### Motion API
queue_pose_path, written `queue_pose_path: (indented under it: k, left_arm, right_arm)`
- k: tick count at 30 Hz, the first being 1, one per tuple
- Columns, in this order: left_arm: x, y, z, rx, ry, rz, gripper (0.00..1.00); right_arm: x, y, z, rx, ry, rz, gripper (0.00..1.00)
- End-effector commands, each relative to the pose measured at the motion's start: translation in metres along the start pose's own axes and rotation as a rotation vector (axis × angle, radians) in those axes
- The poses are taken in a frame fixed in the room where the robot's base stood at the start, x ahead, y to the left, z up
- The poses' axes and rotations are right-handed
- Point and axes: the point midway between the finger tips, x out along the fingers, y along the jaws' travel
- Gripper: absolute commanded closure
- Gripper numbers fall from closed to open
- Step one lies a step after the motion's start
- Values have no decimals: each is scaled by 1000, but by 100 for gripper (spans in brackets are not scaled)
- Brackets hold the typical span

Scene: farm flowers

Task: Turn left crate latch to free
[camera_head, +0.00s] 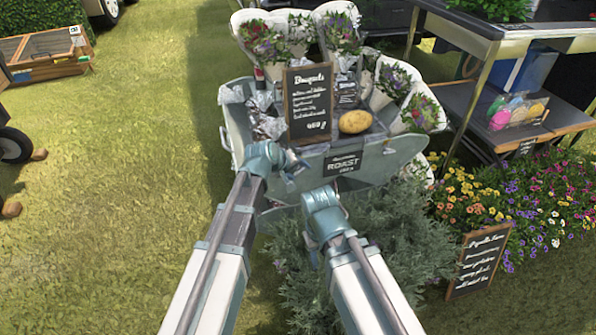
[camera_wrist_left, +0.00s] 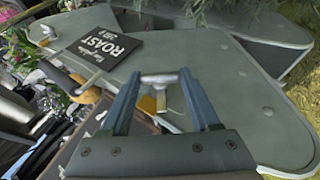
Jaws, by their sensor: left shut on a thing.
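The crate is a grey-green metal bin; its front (camera_head: 375,163) faces me in the head view, and a broad panel of it (camera_wrist_left: 225,85) fills much of the left wrist view. A small metal T-shaped latch (camera_wrist_left: 160,79) stands out from this panel. My left gripper (camera_wrist_left: 158,88) is shut on the latch, with one blue finger on each side of it. In the head view my left gripper (camera_head: 291,168) is at the crate's front left, and the latch is hidden there. My right arm ends low before the crate; its gripper's fingers cannot be made out.
A black "Roast" sign (camera_head: 343,164) is on the crate front, close beside my left gripper. A chalkboard (camera_head: 309,104) and bouquets (camera_head: 262,40) stand in the crate. Leafy plants (camera_head: 400,235) crowd below and right. Open grass (camera_head: 120,180) lies left.

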Motion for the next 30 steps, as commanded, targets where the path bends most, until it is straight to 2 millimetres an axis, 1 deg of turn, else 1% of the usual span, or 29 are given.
queue_pose_path:
  k: [1,4,5,10,14,30]
  left_arm:
    - [0,0,0,0,0,0,72]
    - [0,0,0,0,0,0,90]
    - [0,0,0,0,0,0,93]
    - [1,-2,0,-6,1,14,93]
    - [2,-5,1,-26,1,58,93]
    - [6,-13,3,-170,3,408,93]
  right_arm:
    - [0,0,0,0,0,0,50]
    - [0,0,0,0,0,0,50]
    - [0,0,0,0,0,0,50]
    - [4,0,0,0,0,0,50]
    - [13,-1,-1,0,1,0,50]
    - [79,-8,-5,0,4,0,50]
